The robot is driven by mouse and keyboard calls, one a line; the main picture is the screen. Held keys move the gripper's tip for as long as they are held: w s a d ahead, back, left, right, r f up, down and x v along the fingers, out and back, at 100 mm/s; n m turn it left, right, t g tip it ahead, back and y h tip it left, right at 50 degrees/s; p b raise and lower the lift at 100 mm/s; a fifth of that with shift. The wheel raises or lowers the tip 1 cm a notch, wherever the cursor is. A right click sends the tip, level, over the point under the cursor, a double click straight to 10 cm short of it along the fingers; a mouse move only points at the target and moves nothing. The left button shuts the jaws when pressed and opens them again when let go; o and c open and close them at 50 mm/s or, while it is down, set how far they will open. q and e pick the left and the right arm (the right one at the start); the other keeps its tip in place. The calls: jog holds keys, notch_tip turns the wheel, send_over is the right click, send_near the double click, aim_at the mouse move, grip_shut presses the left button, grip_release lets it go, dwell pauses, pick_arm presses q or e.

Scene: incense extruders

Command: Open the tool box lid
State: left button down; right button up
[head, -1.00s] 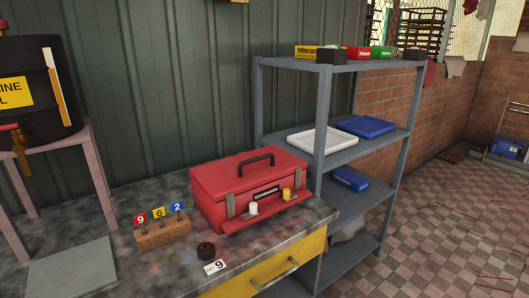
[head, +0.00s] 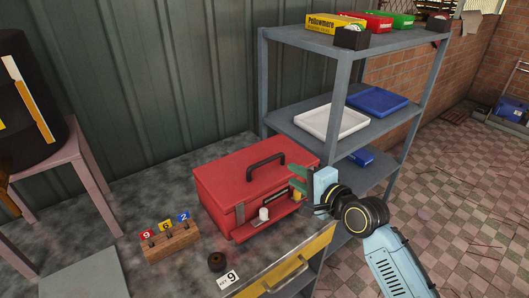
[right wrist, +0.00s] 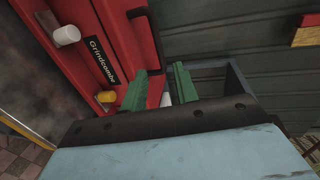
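The red tool box (head: 225,190) sits on the workbench with its lid (head: 235,172) shut and a black handle (head: 266,160) on top. A white knob (head: 264,213) and a yellow knob stand on its front ledge; the yellow one is partly hidden by my gripper in the head view but shows in the right wrist view (right wrist: 106,97). My right gripper (head: 294,178) is at the box's right front corner, its green fingers apart and empty. In the right wrist view the fingers (right wrist: 160,84) are close to the red box; I cannot tell whether they touch. My left gripper is out of view.
A grey shelf rack (head: 300,120) with trays stands close behind and right of the box.

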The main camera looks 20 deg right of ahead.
aim_at(268, 161)
jog(key=b+x, duration=0.1)
jog(key=x, duration=1.1)
jog(key=shift+w+a+f, duration=0.1)
jog(key=shift+a+f, duration=0.05)
jog(key=shift+a, duration=0.05)
grip_shut()
